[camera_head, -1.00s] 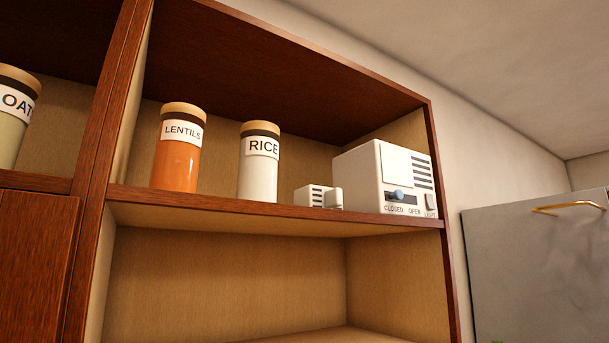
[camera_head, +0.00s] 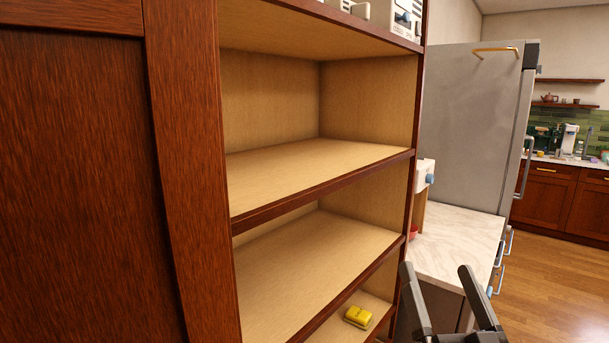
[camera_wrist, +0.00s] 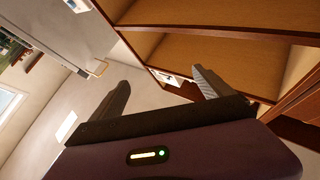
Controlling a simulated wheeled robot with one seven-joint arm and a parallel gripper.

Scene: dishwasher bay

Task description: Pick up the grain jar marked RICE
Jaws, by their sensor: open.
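The RICE jar is not in view in either current frame; the upper shelf where it stood is mostly cut off by the top of the head view. My gripper (camera_head: 437,270) is at the lower right of the head view, in front of the marble counter and to the right of the shelving. It is open and empty, with its fingers apart. In the wrist view the open fingers (camera_wrist: 160,80) point toward the wall and shelving, with nothing between them.
Lower shelves are bare except for a yellow item (camera_head: 357,316). A marble counter (camera_head: 455,245) and grey fridge (camera_head: 470,130) stand right. Open wooden floor lies far right.

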